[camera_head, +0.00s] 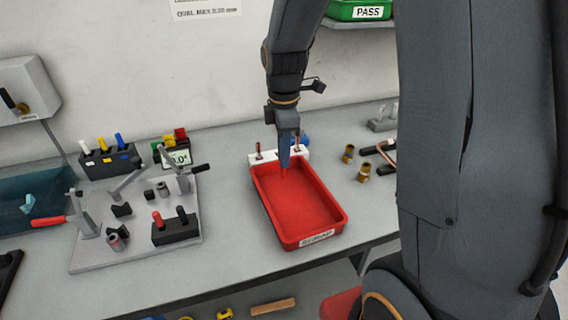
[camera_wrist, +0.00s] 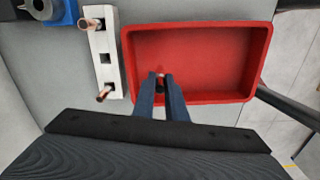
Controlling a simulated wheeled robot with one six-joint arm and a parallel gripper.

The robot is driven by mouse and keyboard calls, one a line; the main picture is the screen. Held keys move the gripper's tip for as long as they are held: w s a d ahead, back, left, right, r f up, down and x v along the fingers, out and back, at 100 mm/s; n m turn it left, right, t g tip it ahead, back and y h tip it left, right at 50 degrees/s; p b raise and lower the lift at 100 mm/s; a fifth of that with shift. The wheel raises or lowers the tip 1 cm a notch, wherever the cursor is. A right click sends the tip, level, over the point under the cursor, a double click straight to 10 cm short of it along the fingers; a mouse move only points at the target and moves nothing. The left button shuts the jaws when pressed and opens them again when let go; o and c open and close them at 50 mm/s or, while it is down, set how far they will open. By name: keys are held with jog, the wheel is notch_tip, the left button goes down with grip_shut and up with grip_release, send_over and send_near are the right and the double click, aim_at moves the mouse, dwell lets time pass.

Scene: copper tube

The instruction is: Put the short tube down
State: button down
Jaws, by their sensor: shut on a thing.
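My gripper (camera_head: 284,160) points down over the red scrap tray (camera_head: 289,238), near its back left part. In the wrist view its fingers (camera_wrist: 162,84) are shut on the short tube (camera_wrist: 160,71); only a small end of it shows between the fingertips, and the fingers hide the rest. The tube is over the tray (camera_wrist: 262,58); I cannot tell how high it is above the tray floor. The tray looks otherwise empty.
A white block (camera_wrist: 104,43) beside the tray holds two copper tubes upright, with an empty hole between them. Brass fittings (camera_head: 364,172) stand right of the tray. A fixture plate (camera_head: 95,255) with clamps lies to the left. A green PASS bin (camera_head: 345,10) sits on a shelf above.

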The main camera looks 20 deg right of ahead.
aim_at(284, 177)
jog(key=shift+f+p, duration=0.35)
jog(key=shift+f, duration=1.3)
jog(key=shift+f, duration=0.15)
jog(key=c, duration=1.8)
grip_release()
notch_tip(284, 177, up, 12)
jog(key=b, duration=0.3)
jog(key=shift+s+a+f+m+t, duration=0.1)
jog(key=shift+s+f+m+t, duration=0.15)
jog(key=shift+s+f+m, duration=2.1)
jog(key=shift+s+d+f+m+t, duration=0.1)
jog(key=shift+s+f+m+t, duration=0.2)
jog(key=shift+s+f+m, duration=1.95)
jog(key=shift+s+a+f+m+t, duration=0.1)
jog(key=shift+s+f+m+t, duration=0.25)
jog(key=shift+s+m, duration=2.25)
jog(key=shift+w+f+m, duration=0.1)
jog(key=shift+w+m, duration=0.9)
jog(key=shift+w, duration=0.05)
